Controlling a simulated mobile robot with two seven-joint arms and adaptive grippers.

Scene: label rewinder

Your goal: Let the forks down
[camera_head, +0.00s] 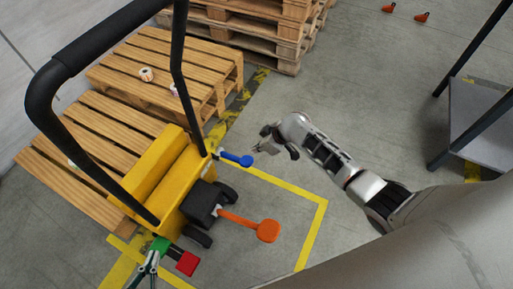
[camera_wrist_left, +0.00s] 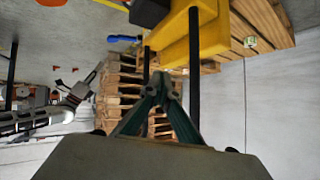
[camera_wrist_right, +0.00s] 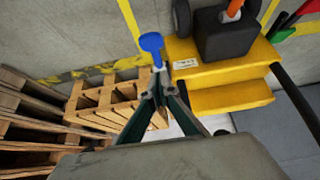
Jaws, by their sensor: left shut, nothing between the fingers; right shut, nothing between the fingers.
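The yellow fork truck (camera_head: 165,185) with its tall black handle frame (camera_head: 85,60) stands at the left of the head view, beside wooden pallets. A blue lever (camera_head: 237,159) sticks out from its side; it also shows just beyond the right fingertips in the right wrist view (camera_wrist_right: 151,42). An orange lever (camera_head: 266,231) points right, and red (camera_head: 187,263) and green (camera_head: 160,244) parts show lower down. My right gripper (camera_head: 268,140) is shut and empty near the blue lever; contact is unclear. My left gripper (camera_head: 151,264) is shut and empty beside the red and green parts.
A slatted pallet stack (camera_head: 160,65) lies beyond the truck, with small label rolls (camera_head: 146,74) on it. A taller pallet stack (camera_head: 265,30) stands behind. A grey shelf (camera_head: 480,110) is at the right. The floor between is clear.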

